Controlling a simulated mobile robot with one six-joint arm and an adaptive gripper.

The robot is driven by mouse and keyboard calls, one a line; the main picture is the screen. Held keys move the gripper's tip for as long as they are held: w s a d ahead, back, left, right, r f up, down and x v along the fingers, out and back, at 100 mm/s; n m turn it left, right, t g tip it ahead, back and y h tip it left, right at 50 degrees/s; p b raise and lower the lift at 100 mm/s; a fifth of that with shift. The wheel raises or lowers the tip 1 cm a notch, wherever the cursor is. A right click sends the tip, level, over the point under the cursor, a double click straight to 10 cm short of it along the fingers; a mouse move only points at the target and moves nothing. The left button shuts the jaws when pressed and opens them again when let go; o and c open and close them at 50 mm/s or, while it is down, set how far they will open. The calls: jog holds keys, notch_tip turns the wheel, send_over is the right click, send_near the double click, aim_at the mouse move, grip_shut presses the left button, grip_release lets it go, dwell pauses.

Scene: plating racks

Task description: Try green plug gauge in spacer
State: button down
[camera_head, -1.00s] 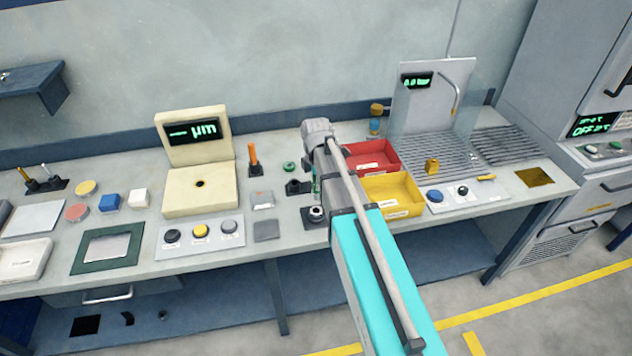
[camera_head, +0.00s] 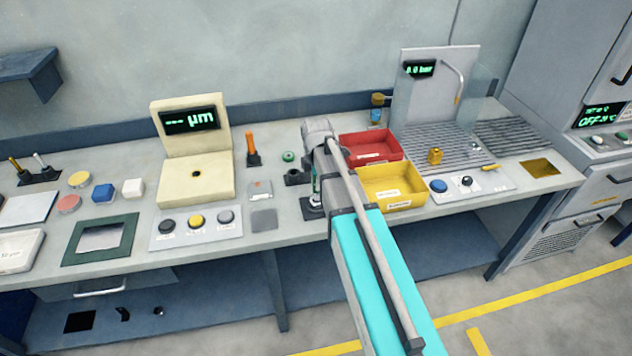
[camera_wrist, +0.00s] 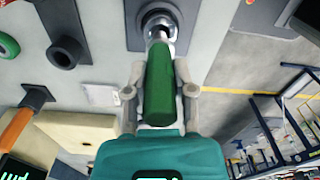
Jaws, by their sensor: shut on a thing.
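In the wrist view my gripper (camera_wrist: 160,91) is shut on the green plug gauge (camera_wrist: 158,85), with a finger on each side of its green handle. The gauge's metal end (camera_wrist: 158,34) reaches the spacer (camera_wrist: 159,20), a round metal ring on a dark square base. The tip looks to be at or in the ring's opening; how deep I cannot tell. In the head view my arm hides most of the gripper, and the spacer's dark base (camera_head: 311,209) shows only in part beside it.
A red bin (camera_head: 371,152) and a yellow bin (camera_head: 390,189) stand right of my arm. A cream gauge display unit (camera_head: 195,185), an orange-handled tool (camera_head: 251,147) and a green ring (camera_head: 289,156) are to the left. A button panel (camera_head: 195,229) lies at the front.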

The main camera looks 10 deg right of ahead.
jog(key=shift+f+b, duration=1.6)
dwell(1.6)
jog(key=shift+r, duration=0.15)
dwell(1.1)
jog(key=shift+r+p, duration=3.7)
jog(key=shift+p, duration=0.15)
